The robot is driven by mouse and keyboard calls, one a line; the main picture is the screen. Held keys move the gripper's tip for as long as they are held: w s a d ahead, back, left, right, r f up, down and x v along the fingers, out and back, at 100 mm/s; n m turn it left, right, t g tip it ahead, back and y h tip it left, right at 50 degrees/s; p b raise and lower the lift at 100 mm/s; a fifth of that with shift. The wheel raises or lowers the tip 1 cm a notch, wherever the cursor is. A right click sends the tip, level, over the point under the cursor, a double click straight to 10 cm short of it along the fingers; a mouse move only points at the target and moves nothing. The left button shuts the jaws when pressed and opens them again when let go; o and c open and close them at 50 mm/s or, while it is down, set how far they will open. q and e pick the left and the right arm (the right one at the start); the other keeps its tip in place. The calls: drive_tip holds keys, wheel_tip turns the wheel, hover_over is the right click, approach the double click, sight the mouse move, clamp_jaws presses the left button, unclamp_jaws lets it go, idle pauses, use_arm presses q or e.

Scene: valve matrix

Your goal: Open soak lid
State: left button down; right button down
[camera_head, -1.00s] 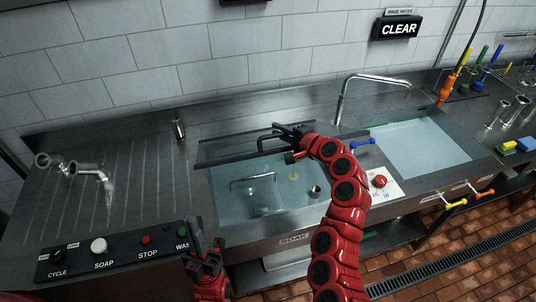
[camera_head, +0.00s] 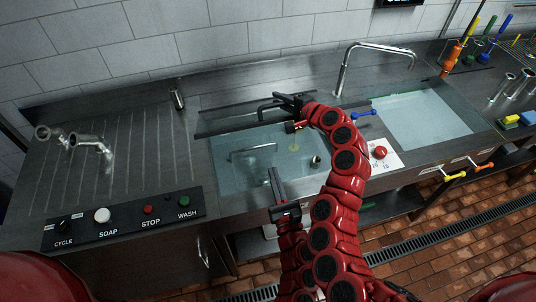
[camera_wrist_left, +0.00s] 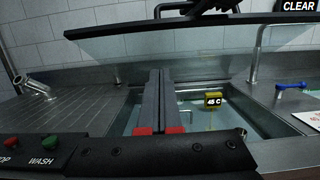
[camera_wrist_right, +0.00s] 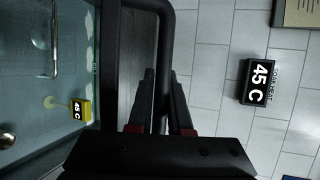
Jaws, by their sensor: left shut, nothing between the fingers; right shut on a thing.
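The soak lid (camera_head: 225,129) is raised, a thin dark panel seen nearly edge-on at the back of the soak basin (camera_head: 225,175). It also shows as a long dark bar across the left wrist view (camera_wrist_left: 110,30). My right gripper (camera_head: 283,98) is shut on the lid's black handle (camera_head: 263,112); the right wrist view shows the handle (camera_wrist_right: 166,30) running between the fingers (camera_wrist_right: 160,72). My left gripper (camera_head: 272,172) is shut and empty, over the front part of the basin and below the lid. In the left wrist view its fingers (camera_wrist_left: 160,72) lie together, apart from the lid.
A control panel (camera_head: 125,222) with buttons is at the front left. A red knob (camera_head: 380,152) and blue lever (camera_head: 363,113) sit right of the basin, before a second water-filled basin (camera_head: 425,120). A tall faucet (camera_head: 341,70) stands behind.

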drive_tip(key=shift+f, duration=0.1)
use_arm(q)
drive_tip(key=w+a+r, duration=0.3)
drive_tip(key=w+r, duration=0.2)
drive_tip(key=w, duration=0.5)
drive_tip(key=shift+w+a, duration=0.3)
drive_tip(key=shift+r, duration=0.1)
